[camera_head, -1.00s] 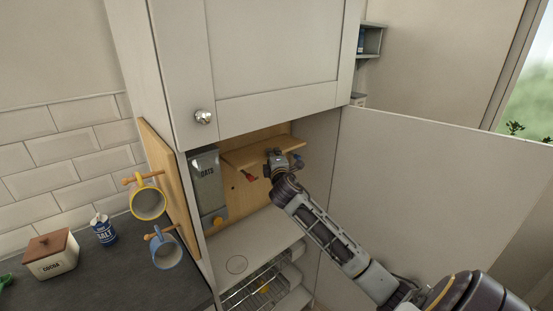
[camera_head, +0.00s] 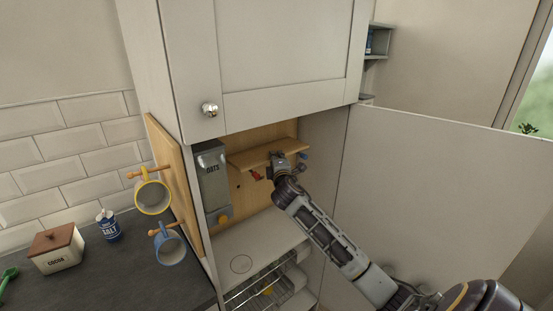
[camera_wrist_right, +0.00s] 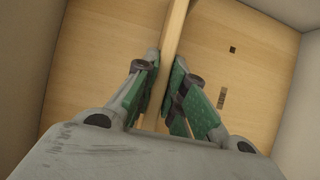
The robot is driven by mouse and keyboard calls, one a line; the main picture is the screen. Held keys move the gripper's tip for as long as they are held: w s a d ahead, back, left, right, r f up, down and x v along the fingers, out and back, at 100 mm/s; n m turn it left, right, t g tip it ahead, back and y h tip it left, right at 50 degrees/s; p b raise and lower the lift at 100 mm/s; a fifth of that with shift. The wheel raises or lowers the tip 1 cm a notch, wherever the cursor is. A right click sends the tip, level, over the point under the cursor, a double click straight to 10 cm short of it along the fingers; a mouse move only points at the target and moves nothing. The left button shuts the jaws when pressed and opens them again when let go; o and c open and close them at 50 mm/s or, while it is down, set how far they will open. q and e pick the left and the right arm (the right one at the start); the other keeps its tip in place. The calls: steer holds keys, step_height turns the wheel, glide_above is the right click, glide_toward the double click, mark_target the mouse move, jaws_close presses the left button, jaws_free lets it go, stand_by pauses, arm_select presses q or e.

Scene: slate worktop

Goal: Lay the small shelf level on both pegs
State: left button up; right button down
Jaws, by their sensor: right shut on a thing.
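The small shelf (camera_head: 250,159) is a pale wooden board inside the open cabinet, in front of the wooden back panel (camera_head: 262,199). My right gripper (camera_head: 278,160) is shut on its front edge near the right part. In the right wrist view the board (camera_wrist_right: 175,28) runs edge-on between the green fingers (camera_wrist_right: 165,88). A small red piece (camera_head: 257,175) shows just under the board and a small blue piece (camera_head: 303,156) near its right end; I cannot tell whether these are the pegs. Contact between board and supports is hidden. My left gripper is out of view.
A grey oats tin (camera_head: 213,185) stands close left of the board. A fixed shelf (camera_head: 262,240) and wire rack (camera_head: 255,292) lie below. The open door (camera_head: 440,190) is at right. Mugs (camera_head: 152,197) hang on the outer left side.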

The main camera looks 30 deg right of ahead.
steer(key=shift+f, duration=0.15)
stand_by(0.8)
steer(key=c, duration=0.8)
jaws_free()
steer(key=shift+o, duration=0.2)
steer(key=shift+f, duration=0.15)
steer(key=shift+s, duration=0.3)
stand_by(0.4)
steer(key=s+p, duration=0.1)
steer(key=s, duration=0.7)
steer(key=shift+d+p, duration=0.35)
steer(key=shift+p, duration=0.05)
stand_by(1.5)
steer(key=shift+s, duration=0.25)
steer(key=shift+f, duration=0.1)
stand_by(0.4)
